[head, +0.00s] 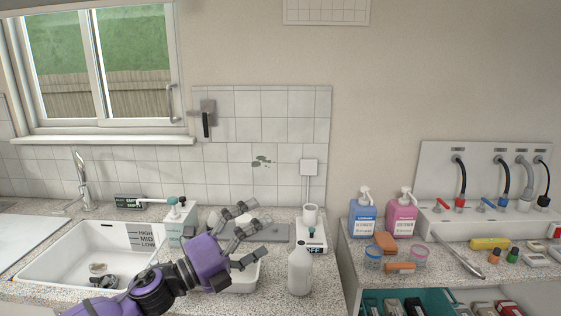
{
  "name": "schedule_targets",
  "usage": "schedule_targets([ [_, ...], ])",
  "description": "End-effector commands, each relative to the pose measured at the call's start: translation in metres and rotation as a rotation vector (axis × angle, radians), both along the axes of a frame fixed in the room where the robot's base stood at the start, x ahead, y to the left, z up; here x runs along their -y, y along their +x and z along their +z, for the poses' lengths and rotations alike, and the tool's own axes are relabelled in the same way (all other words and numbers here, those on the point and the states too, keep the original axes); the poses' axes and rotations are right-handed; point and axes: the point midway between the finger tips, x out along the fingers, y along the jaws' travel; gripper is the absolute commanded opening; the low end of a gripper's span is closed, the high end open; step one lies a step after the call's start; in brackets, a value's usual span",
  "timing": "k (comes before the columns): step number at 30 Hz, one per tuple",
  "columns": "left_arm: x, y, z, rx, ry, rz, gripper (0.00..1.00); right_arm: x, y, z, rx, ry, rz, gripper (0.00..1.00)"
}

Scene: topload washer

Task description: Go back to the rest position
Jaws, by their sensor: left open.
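My left gripper (256,232) is open, with its dark fingers spread apart over the speckled counter. Its purple arm comes in from the bottom left, across the right edge of the sink. Nothing shows between the fingers. A white bottle (300,268) stands upright just right of the fingers. A pale tray or dish (244,278) lies under the hand and is partly hidden by it. My right gripper is out of view.
The white sink (55,262) is at the left, with a pump dispenser (178,215) by its right edge. A small device with a cup (311,228) stands behind the bottle. On the right counter are blue (363,217) and pink (402,214) pump bottles. A teal drawer (376,299) holds several items.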

Motion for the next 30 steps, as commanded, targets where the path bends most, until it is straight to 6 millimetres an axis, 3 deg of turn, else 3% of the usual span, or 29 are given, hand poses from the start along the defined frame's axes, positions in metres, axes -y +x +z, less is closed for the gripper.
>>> schedule_targets([
  [5,-0.051,-0.014,-0.100,-0.526,-0.449,0.276,1.00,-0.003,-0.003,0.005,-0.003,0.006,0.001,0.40],
  [8,-0.079,-0.041,-0.167,-0.781,-0.648,0.426,1.00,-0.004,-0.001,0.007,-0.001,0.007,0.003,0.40],
  [12,-0.109,-0.099,-0.253,-1.072,-0.873,0.617,1.00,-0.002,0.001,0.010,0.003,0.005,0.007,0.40],
  [14,-0.118,-0.131,-0.286,-1.181,-0.958,0.697,1.00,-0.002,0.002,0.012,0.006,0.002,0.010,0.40],
  [18,-0.134,-0.215,-0.351,-1.391,-1.135,0.873,1.00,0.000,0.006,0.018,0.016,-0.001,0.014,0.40],
  [24,-0.149,-0.335,-0.405,-1.538,-1.310,1.082,1.00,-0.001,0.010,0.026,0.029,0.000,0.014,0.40],
  [27,-0.152,-0.374,-0.419,-1.569,-1.337,1.153,1.00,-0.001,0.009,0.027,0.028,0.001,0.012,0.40],
  [30,-0.153,-0.390,-0.424,-1.583,-1.342,1.179,1.00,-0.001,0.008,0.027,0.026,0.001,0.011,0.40],
])
